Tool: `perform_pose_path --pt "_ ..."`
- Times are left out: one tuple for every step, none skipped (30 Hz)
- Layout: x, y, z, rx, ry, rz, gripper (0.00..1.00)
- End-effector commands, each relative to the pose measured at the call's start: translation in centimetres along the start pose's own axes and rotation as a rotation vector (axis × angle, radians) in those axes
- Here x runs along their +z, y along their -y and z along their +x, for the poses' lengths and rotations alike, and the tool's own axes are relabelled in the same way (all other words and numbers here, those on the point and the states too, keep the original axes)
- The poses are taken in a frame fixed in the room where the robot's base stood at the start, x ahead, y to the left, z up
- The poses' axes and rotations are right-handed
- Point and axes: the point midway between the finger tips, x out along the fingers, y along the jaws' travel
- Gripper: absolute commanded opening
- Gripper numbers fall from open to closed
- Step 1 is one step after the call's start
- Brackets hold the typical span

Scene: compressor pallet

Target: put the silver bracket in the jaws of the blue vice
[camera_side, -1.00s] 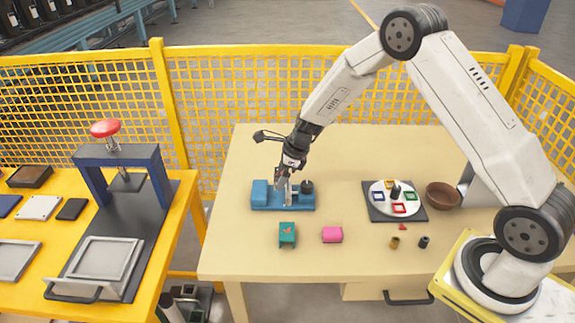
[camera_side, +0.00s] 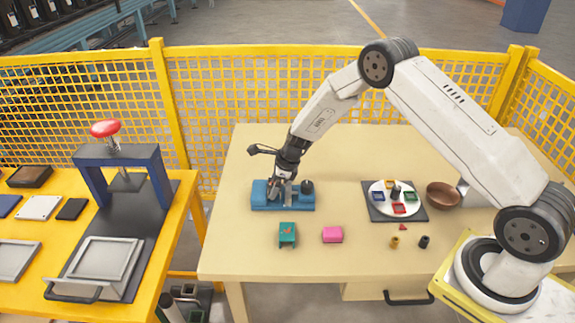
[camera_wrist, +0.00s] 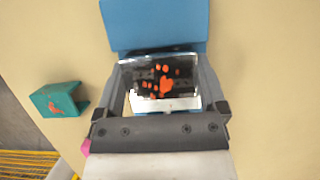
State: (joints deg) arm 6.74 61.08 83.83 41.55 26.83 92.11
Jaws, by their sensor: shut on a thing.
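The blue vice (camera_side: 260,194) stands on the table's left part, and one blue block of it shows at the top of the wrist view (camera_wrist: 155,25). My gripper (camera_side: 284,186) is down at the middle of the vice. In the wrist view, my gripper's two fingers (camera_wrist: 164,95) are shut on the silver bracket (camera_wrist: 165,104). The bracket has a shiny plate with a dark face and orange marks. It is at the vice's jaw area. My gripper hides the jaws, so I cannot tell whether the bracket is seated between them.
A green block (camera_side: 287,234) with an orange mark and a pink block (camera_side: 332,234) lie in front of the vice. A white disc (camera_side: 411,208) with coloured pieces and a brown bowl (camera_side: 443,195) stand to the right. A yellow fence (camera_side: 225,100) runs behind.

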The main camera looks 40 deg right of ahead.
Motion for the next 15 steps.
perform_pose_path --pt "-0.18 0.01 0.46 0.000 0.000 0.001 0.16" --pt "-0.23 0.02 0.62 -0.001 0.001 0.000 0.16" --pt "-0.29 0.03 0.78 -0.002 0.001 0.000 0.16" --pt "-0.33 0.03 0.87 -0.002 0.002 0.000 0.16" --pt "-0.35 0.04 0.92 -0.002 0.002 0.000 0.16" --pt "-0.37 0.03 0.95 -0.002 0.002 -0.001 0.16" --pt "-0.37 0.04 0.95 -0.002 0.002 -0.001 0.16" --pt "-0.36 0.04 0.94 -0.002 0.002 -0.001 0.16" --pt "-0.36 0.04 0.93 -0.002 0.002 -0.001 0.16" --pt "-0.36 0.04 0.93 -0.002 0.002 -0.001 0.16" --pt "-0.36 0.03 0.92 -0.002 0.002 -0.001 0.16" --pt "-0.36 0.03 0.93 -0.002 0.002 0.000 0.16" --pt "-0.38 0.03 0.95 -0.002 0.001 0.000 0.16" --pt "-0.39 0.03 0.99 -0.002 0.001 0.000 0.16" --pt "-0.43 0.02 1.07 -0.001 0.001 0.000 0.16"
